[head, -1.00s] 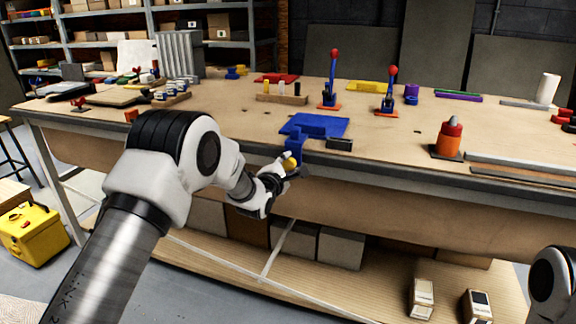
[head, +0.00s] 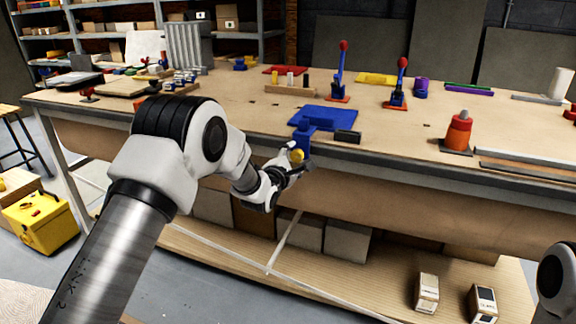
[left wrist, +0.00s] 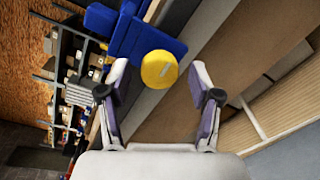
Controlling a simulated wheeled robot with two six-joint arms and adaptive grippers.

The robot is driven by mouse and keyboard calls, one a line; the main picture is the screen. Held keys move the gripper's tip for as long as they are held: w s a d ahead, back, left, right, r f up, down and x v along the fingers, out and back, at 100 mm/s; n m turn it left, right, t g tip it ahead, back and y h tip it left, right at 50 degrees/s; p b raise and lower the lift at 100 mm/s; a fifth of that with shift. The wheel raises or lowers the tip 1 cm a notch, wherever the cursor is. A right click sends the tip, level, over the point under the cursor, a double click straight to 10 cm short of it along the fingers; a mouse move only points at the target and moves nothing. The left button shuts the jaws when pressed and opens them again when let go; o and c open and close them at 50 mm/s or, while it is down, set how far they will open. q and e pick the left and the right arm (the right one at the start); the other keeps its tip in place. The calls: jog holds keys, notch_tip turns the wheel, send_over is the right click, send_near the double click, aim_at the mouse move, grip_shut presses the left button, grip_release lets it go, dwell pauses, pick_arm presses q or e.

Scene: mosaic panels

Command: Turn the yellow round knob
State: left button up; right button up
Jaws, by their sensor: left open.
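The yellow round knob (head: 297,156) is on the front of a blue bracket (head: 305,137) at the table's front edge. In the left wrist view the knob (left wrist: 159,69) shows its round face with a pale slanted mark, in front of the blue panel (left wrist: 150,42). My left gripper (head: 295,168) is open close to the knob. In the left wrist view its fingers (left wrist: 158,82) stand apart, one on each side, with the knob centred just beyond the tips and a gap on both sides. Only a link of my right arm shows at the right edge.
A black block (head: 347,137) sits right of the blue bracket. Boxes (head: 347,243) lie on the lower shelf.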

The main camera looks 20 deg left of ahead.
pick_arm(q)
jog(key=s, duration=1.1)
jog(key=shift+a+r, duration=0.35)
jog(key=shift+a, duration=0.05)
jog(key=s+f+m+g+p, duration=0.1)
jog(key=s+f+g+p, duration=0.25)
jog(key=s+f, duration=0.65)
jog(key=s+f+m+g+p, duration=0.25)
jog(key=s+f+g, duration=0.35)
jog(key=f, duration=0.7)
jog(key=s+f+m+g+p, duration=0.1)
jog(key=s+m+g, duration=0.3)
jog(key=s+m, duration=0.5)
jog(key=s+f+m+g+y+p, duration=0.1)
jog(key=s+f+m+g, duration=0.2)
jog(key=s+m, duration=0.7)
jog(key=s+f, duration=0.1)
jog(key=s, duration=0.7)
jog(key=shift+s+a+g, duration=0.15)
jog(key=shift+s+g, duration=0.2)
